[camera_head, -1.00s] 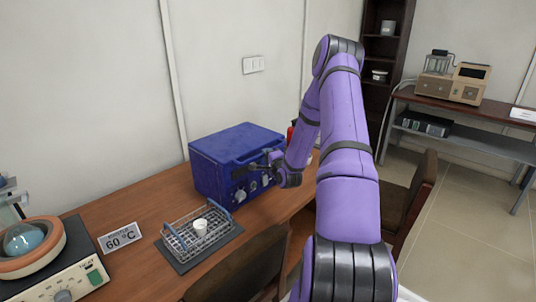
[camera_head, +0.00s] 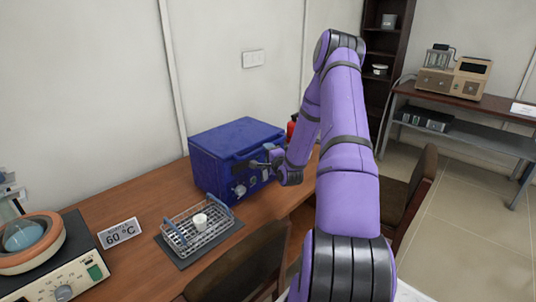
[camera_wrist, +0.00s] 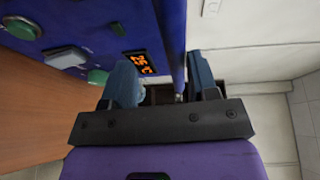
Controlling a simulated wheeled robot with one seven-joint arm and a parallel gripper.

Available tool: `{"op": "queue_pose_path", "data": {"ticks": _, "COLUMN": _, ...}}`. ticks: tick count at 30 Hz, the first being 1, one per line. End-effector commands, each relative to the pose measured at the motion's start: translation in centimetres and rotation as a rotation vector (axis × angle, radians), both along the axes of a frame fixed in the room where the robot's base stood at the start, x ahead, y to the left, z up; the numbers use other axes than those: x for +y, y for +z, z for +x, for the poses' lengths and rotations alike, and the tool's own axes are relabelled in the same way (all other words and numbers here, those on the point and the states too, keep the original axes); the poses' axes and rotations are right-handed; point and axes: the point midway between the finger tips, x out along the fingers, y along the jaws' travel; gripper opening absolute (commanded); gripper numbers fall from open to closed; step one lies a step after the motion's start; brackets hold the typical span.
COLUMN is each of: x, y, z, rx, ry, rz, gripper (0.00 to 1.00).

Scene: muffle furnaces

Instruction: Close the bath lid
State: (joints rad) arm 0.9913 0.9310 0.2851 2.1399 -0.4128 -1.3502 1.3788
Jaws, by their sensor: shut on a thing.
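The bath is a blue box (camera_head: 212,172) on the wooden desk, with knobs and a display on its front. Its blue lid (camera_head: 235,138) lies flat, or nearly so, across the top; I cannot tell whether a small gap is left. My gripper (camera_head: 268,162) is at the upper front of the bath, by the lid's front handle. In the wrist view the fingers of my gripper (camera_wrist: 162,82) stand either side of the blue lid edge (camera_wrist: 174,40), shut on the lid handle. The fingers hide most of the grip. The bath display (camera_wrist: 141,61) reads about 25 °C.
A wire rack (camera_head: 190,236) with a white cup (camera_head: 200,220) stands in front of the bath. A 60 °C sign (camera_head: 120,232) and a heating device (camera_head: 60,278) are at left. Chairs (camera_head: 255,262) stand at the desk's front edge. A red object (camera_head: 292,128) is behind my arm.

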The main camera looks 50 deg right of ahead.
Motion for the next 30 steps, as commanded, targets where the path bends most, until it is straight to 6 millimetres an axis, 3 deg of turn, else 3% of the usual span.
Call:
{"op": "queue_pose_path", "data": {"ticks": 9, "x": 2.2, "y": 0.0, "z": -5.6, "rx": 0.008, "ry": -0.003, "rz": 0.006, "gripper": 0.44}}
{"op": "queue_pose_path", "data": {"ticks": 15, "x": 3.3, "y": 0.2, "z": -8.2, "rx": 0.006, "ry": -0.002, "rz": 0.004, "gripper": 0.44}}
{"op": "queue_pose_path", "data": {"ticks": 21, "x": 3.8, "y": 0.4, "z": -9.3, "rx": 0.004, "ry": -0.001, "rz": 0.003, "gripper": 0.44}}
{"op": "queue_pose_path", "data": {"ticks": 30, "x": 3.9, "y": 0.4, "z": -9.4, "rx": 0.004, "ry": -0.001, "rz": 0.001, "gripper": 0.44}}
